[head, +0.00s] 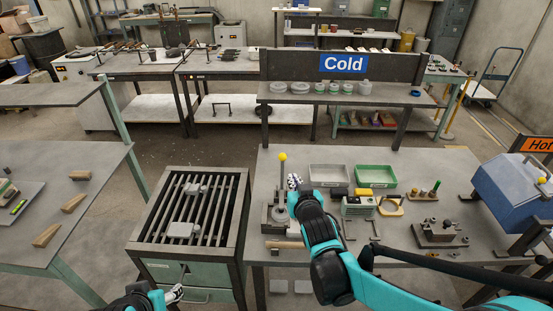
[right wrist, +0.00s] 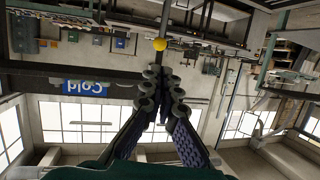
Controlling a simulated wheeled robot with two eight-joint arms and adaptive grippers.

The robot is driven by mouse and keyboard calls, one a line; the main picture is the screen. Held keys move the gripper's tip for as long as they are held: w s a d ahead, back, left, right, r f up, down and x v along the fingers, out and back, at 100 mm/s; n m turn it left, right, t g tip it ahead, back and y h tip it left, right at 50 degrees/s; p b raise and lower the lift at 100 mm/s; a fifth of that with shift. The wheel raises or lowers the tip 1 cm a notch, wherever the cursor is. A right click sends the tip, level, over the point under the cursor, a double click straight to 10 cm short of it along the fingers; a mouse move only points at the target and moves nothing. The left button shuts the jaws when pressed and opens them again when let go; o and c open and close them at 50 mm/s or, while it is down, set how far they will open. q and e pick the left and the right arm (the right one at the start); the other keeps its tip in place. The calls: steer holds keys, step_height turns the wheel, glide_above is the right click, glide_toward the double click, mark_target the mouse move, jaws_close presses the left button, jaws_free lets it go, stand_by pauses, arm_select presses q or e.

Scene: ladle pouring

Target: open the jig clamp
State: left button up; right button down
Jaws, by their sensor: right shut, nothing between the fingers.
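The jig clamp looks to be the dark fixture (head: 277,216) at the left of the bench, with an upright lever (head: 281,177) topped by a yellow ball knob (head: 283,157). My right gripper (head: 294,181) is just right of the lever, below knob height in the picture; its fingers are together and empty. In the right wrist view the knob (right wrist: 160,44) shows just beyond the closed fingertips (right wrist: 160,73), apart from them as far as I can tell. My right arm hides part of the bench. My left gripper (head: 175,294) shows only partly at the bottom edge.
A grey tray (head: 329,169) and a green tray (head: 375,170) stand behind my right arm. A green box (head: 357,206) and a metal fixture (head: 438,233) are to its right. A blue box (head: 512,188) stands at the far right. A slatted grill stand (head: 240,215) is left of the bench.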

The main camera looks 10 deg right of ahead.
mark_target(284, 157)
steer(key=shift+d, duration=0.1)
steer(key=b+x, duration=0.4)
steer(key=x, duration=1)
steer(key=shift+w+r, duration=0.1)
steer(key=shift+w+d+r+g+p, duration=0.1)
steer(key=shift+w+g+p, duration=0.2)
steer(key=shift+p, duration=0.25)
